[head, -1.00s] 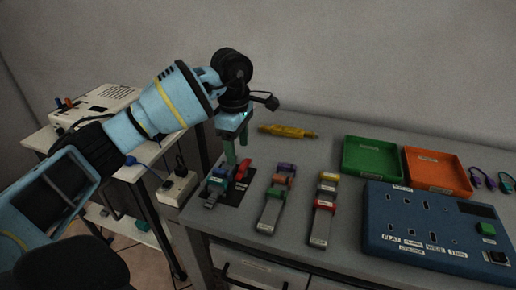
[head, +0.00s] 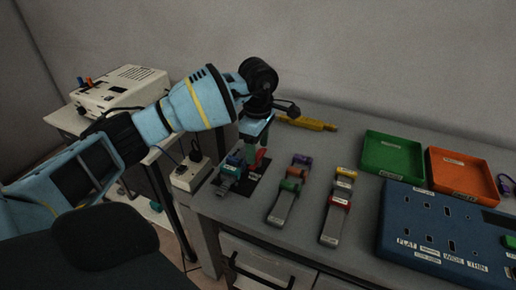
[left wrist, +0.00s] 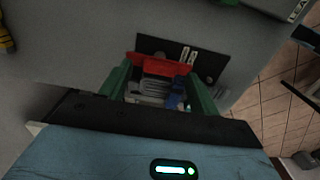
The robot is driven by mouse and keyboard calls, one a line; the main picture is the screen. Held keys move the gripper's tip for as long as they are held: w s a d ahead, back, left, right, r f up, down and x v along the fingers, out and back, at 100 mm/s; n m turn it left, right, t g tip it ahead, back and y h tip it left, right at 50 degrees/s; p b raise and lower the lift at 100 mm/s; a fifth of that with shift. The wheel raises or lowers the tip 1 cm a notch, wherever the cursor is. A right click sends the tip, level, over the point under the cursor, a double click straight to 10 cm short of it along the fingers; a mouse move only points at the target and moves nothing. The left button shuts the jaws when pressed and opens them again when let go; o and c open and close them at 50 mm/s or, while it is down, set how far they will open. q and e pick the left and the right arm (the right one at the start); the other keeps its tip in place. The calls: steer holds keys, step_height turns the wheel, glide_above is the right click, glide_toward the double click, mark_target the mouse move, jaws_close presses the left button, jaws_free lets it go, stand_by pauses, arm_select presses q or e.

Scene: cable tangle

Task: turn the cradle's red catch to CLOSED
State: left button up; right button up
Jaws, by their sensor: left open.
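The cradle (head: 229,178) sits on a black plate (head: 246,188) near the left end of the grey table, with a blue and a green part on it. Its red catch (head: 260,158) stands at the right side of the cradle. My left gripper (head: 254,156) points down over the cradle, with open green fingers. In the left wrist view the red catch (left wrist: 160,66) lies across the far side of the finger gap, close to one fingertip; contact is unclear. White labels (left wrist: 187,56) on the plate are too small to read. My right gripper is out of view.
Two grey holders (head: 284,203) (head: 335,217) with coloured parts stand to the right. Beyond are a green tray (head: 392,170), an orange tray (head: 461,190) and a blue socket panel (head: 425,205). A yellow tool (head: 307,122) lies behind. A power strip (head: 190,172) stands left.

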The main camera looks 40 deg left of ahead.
arm_select(q)
steer(key=shift+f, duration=0.55)
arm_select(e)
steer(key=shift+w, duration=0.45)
arm_select(q)
steer(key=c, duration=1)
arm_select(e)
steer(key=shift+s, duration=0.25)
